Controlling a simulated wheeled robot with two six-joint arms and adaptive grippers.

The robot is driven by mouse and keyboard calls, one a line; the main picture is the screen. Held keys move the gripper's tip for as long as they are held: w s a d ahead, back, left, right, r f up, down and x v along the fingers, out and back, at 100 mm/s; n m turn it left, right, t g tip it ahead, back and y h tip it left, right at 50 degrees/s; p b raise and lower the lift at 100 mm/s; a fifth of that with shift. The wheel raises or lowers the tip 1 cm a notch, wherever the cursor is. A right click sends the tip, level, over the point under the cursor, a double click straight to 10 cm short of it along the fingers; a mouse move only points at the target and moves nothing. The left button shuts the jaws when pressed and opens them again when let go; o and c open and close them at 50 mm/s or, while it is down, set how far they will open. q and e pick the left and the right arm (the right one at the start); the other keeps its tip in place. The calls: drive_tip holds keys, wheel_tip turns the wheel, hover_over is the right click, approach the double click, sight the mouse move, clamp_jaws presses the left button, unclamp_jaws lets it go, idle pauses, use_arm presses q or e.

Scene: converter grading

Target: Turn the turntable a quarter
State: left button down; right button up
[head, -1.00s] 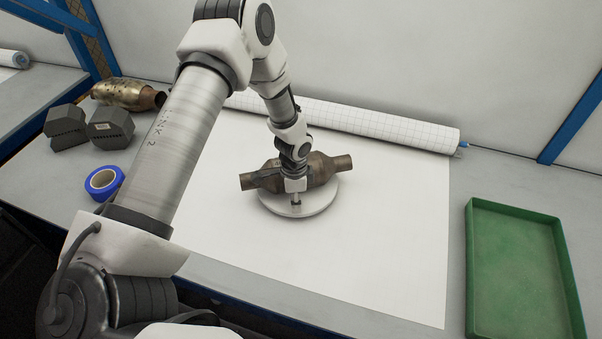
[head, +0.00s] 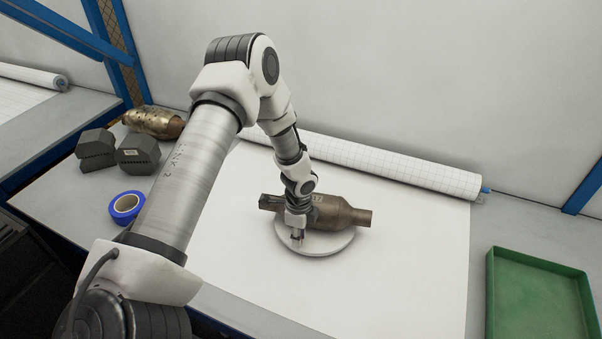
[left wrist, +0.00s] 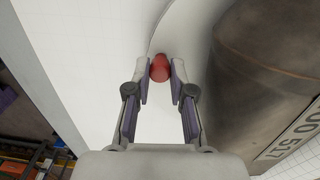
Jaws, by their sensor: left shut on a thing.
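The turntable (head: 328,246) is a pale round disc on the white sheet. A brown metal converter (head: 338,211) lies on it, its bare pipe end to the right in the head view. My left gripper (head: 297,240) points down at the near left edge of the disc. In the left wrist view, the fingers of my left gripper (left wrist: 160,72) are closed around a red knob (left wrist: 160,66) by the rim of the turntable (left wrist: 190,35). The converter (left wrist: 255,80) with a number plate is close on the right there. The knob is hidden in the head view. My right gripper is out of view.
A green tray (head: 541,258) stands at the right and a paper roll (head: 400,166) lies behind. At the left are blue tape (head: 126,206), dark grey blocks (head: 138,154) and another converter (head: 152,121). The sheet (head: 400,260) around the turntable is clear.

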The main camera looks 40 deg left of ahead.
use_arm(q)
drive_tip(key=shift+w+a, duration=0.1)
idle(0.4)
drive_tip(key=c, duration=1.3)
unclamp_jaws()
drive_tip(key=shift+r, duration=0.1)
wheel_tip(320, 180, up, 12)
drive_tip(key=shift+w+f, duration=0.1)
